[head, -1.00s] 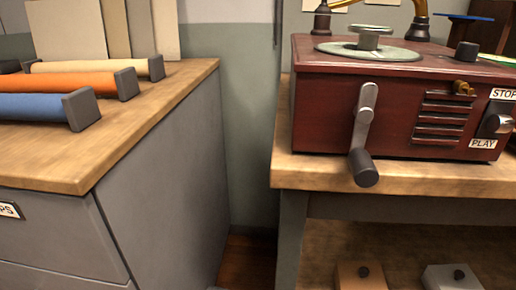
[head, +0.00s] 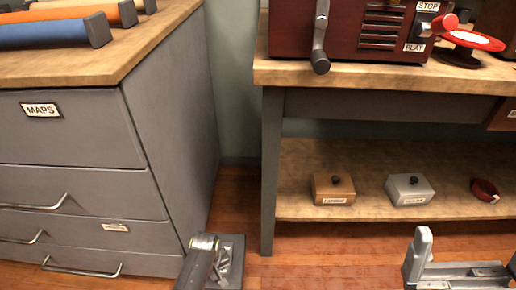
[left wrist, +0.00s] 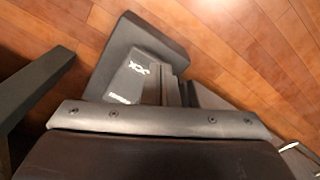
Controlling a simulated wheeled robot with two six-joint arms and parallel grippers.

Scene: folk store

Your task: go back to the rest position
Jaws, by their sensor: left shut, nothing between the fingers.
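My left gripper (head: 226,264) is low at the bottom of the head view, beside the grey cabinet and above the wooden floor. Its fingers are shut and empty, and it touches nothing that I can see. The left wrist view looks down past my dark wrist parts to the floor. A light grey part of my right gripper (head: 455,268) shows at the bottom right of the head view, cut off by the frame edge. I cannot tell whether it is open or shut.
The grey MAPS cabinet (head: 75,125) stands left, with rolls (head: 55,33) on top. A workbench (head: 350,75) carries a red crank machine (head: 345,30). Its lower shelf (head: 360,180) holds two small lidded boxes (head: 333,188) (head: 410,189) and a red ring (head: 485,190). Floor shows between them.

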